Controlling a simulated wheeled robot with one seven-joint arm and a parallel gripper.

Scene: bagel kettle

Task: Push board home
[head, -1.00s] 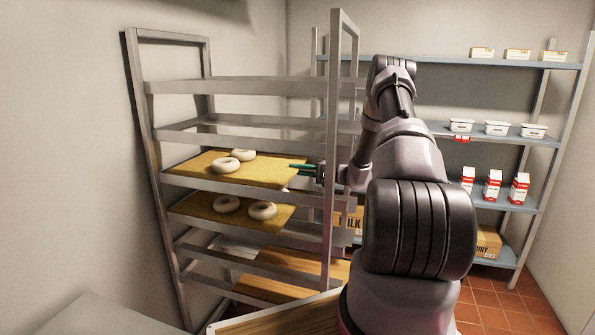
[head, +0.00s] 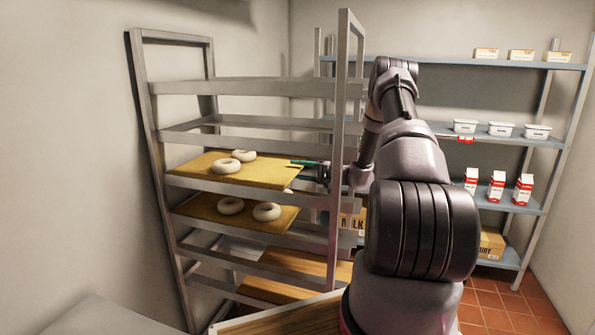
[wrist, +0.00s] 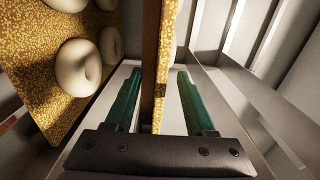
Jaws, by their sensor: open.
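The upper yellow board (head: 205,163) lies in the rack (head: 341,110) with pale bagels (head: 227,167) on it. My gripper (head: 306,163) is at this board's right end, its green fingers level with the board. In the wrist view, my open gripper (wrist: 157,95) has one teal finger on each side of the board's thin edge (wrist: 152,60). Gaps show between fingers and board, and the fingers are not closed on it. A lower yellow board (head: 190,205) with bagels lies on the level below.
The rack's upright post stands close beside my gripper and arm. Rack rails run above and below the boards. A wall shelf (head: 480,62) with cartons and tubs is at the right. Boxes (head: 492,243) stand low behind my arm.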

